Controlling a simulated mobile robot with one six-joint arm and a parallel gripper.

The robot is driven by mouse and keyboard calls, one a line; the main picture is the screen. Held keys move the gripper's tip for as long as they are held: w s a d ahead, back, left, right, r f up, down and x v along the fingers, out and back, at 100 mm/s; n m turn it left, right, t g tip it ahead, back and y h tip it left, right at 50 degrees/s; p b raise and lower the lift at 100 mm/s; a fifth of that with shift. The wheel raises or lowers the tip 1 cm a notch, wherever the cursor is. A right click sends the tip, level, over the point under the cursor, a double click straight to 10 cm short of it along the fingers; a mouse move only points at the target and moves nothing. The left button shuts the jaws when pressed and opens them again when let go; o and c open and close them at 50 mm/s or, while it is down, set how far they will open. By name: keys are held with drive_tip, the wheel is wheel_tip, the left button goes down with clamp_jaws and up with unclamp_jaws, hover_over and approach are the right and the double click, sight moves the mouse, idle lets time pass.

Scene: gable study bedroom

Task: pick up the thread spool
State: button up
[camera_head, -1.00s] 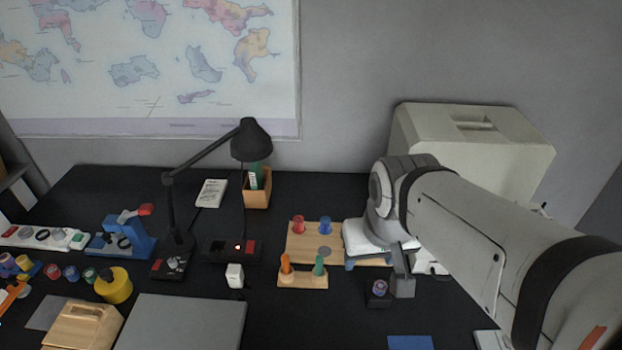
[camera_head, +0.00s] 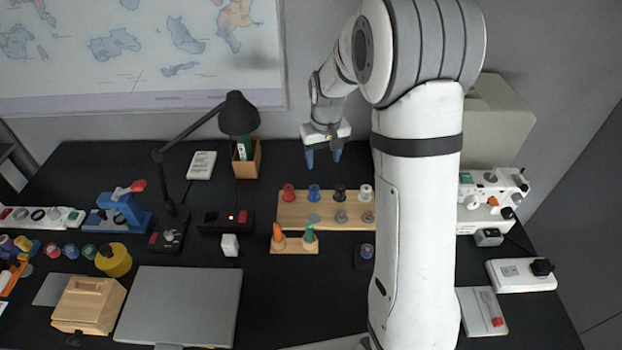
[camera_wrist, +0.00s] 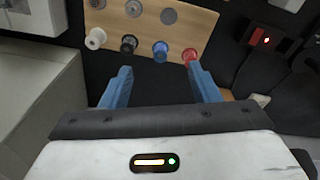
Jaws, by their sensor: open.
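Several thread spools stand in a row on a wooden board (camera_head: 290,218): red (camera_head: 288,193), blue (camera_head: 314,193), black (camera_head: 339,193) and white (camera_head: 365,191). The wrist view shows the same row: white (camera_wrist: 95,38), black (camera_wrist: 129,44), blue (camera_wrist: 160,52) and red (camera_wrist: 190,56). A purple spool-like piece (camera_head: 367,251) sits on a small dark block, partly hidden by my arm. Which spool is meant cannot be told. My gripper (camera_head: 323,163) is open, fingers pointing down, empty above and behind the row. Its blue fingertips (camera_wrist: 159,70) appear either side of the blue spool in the wrist view.
A black lamp (camera_head: 238,115) and a pen box (camera_head: 247,160) stand left of the gripper. A small stand with orange and green pieces (camera_head: 294,247) is in front of the board. More coloured spools or jars (camera_head: 72,252) are at far left. A beige machine case (camera_head: 495,125) stands right.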

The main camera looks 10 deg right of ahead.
drive_tip(key=g+p, duration=0.1)
drive_tip(key=p, duration=0.1)
hover_over(314, 190)
wheel_tip(314, 190, down, 15)
drive_tip(key=shift+n, duration=0.4)
drive_tip(key=shift+w+d+f+p, duration=0.15)
drive_tip(key=shift+f+p, duration=0.35)
drive_tip(key=shift+f, duration=0.85)
drive_tip(key=shift+w+a+f+p, duration=0.15)
drive_tip(key=shift+f+p, duration=0.3)
drive_tip(key=shift+f, duration=0.9)
drive_tip(key=shift+w+d+f+p, duration=0.15)
drive_tip(key=shift+f+p, duration=0.35)
drive_tip(key=shift+f, duration=0.85)
drive_tip(key=shift+c, duration=0.2)
drive_tip(key=c, duration=1)
drive_tip(key=shift+r, duration=0.1)
wheel_tip(314, 190, up, 10)
drive_tip(key=b, duration=0.3)
